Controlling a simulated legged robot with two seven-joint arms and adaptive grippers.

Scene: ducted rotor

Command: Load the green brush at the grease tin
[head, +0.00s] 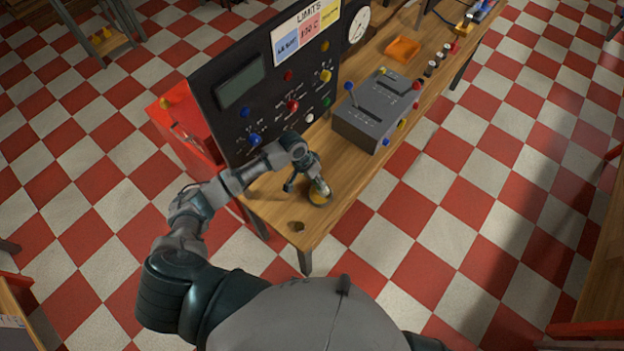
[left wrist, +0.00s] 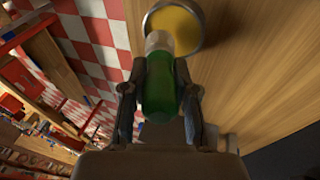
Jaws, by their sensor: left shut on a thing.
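The green brush (left wrist: 160,88) is between the fingers of my left gripper (left wrist: 164,85), which is shut on its green handle. The gripper also shows in the head view (head: 309,186), low over the near end of the bench. The brush's pale head end is at the grease tin (left wrist: 178,25), a round metal tin with yellow grease. The tin also shows on the bench in the head view (head: 319,197), partly covered by the gripper. I cannot tell whether the bristles touch the grease. My right gripper is not in view.
A black panel (head: 240,118) with knobs and a grey control box (head: 374,112) with a lever stand behind and right of the tin. An orange tray (head: 403,49) lies farther back.

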